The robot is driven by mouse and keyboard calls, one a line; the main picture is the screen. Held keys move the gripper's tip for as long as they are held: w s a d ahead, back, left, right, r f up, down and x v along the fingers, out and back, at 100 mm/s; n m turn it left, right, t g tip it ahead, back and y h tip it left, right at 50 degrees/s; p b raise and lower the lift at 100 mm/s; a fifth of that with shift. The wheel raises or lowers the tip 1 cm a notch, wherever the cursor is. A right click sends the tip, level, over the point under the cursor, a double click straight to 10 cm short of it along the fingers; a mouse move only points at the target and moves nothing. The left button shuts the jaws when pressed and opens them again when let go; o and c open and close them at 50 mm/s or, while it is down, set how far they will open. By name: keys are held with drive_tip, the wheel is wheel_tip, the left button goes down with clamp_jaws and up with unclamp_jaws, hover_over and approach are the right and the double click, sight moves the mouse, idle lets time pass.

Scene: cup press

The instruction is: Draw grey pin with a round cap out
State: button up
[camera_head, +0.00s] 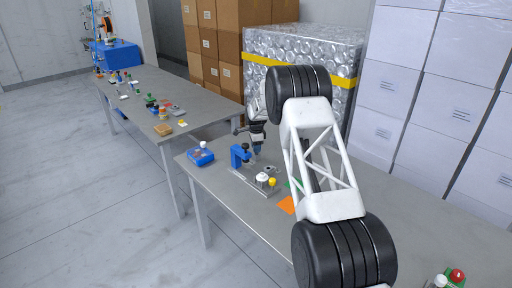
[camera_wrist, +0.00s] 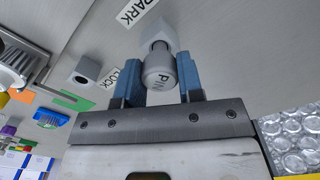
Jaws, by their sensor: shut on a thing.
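A second grey block (camera_wrist: 86,69) with an empty-looking dark hole lies to the left, near the LOCK label (camera_wrist: 124,81). In the head view my gripper (camera_head: 257,150) is small, low over the table, and the pin cannot be made out.
A blue press (camera_head: 240,156) stands left of my gripper. A white knob (camera_head: 262,177) and a yellow knob (camera_head: 272,182) are in front. An orange patch (camera_head: 287,204) lies nearby.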

drive_tip(key=shift+f, duration=0.85)
drive_tip(key=o, duration=1.1)
drive_tip(key=shift+r, duration=0.15)
drive_tip(key=shift+r, duration=3.8)
